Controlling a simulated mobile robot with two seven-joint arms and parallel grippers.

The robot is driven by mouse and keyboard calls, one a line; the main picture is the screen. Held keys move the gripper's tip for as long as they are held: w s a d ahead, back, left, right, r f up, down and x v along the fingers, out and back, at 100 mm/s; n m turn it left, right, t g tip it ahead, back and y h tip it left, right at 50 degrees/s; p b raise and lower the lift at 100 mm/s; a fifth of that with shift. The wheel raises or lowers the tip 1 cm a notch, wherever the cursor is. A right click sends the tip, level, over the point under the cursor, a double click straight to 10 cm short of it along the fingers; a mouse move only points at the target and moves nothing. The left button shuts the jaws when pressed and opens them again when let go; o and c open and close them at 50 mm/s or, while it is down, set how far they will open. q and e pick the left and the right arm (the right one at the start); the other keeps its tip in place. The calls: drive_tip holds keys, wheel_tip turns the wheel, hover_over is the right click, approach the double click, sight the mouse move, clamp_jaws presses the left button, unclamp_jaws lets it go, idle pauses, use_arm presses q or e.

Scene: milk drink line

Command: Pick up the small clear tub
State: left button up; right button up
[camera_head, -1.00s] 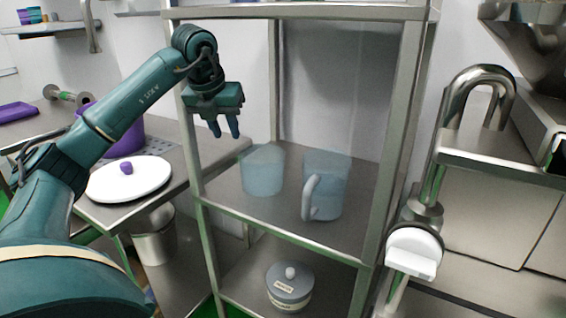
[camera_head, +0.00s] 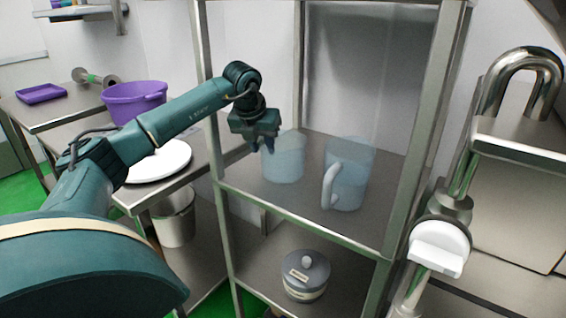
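The small clear tub (camera_head: 286,162), pale blue and see-through, stands upright on the middle shelf (camera_head: 305,208) of a steel rack. My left gripper (camera_head: 261,148) points down at the tub's left side, close to its rim. Its two fingers look apart, with nothing seen held between them. I cannot tell whether a finger touches the tub. My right gripper is not in view.
A clear jug (camera_head: 350,178) with a pale handle stands just right of the tub. A lidded pot (camera_head: 305,275) sits on the lower shelf. Rack posts (camera_head: 218,130) stand close to my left arm. A white lid (camera_head: 160,163) and purple tub (camera_head: 135,103) are at left.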

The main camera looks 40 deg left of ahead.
use_arm(q)
drive_tip(key=shift+w+f, duration=0.15)
drive_tip(key=shift+f, duration=0.15)
drive_tip(key=shift+c, duration=0.3)
clamp_jaws()
drive_tip(key=shift+r, duration=0.1)
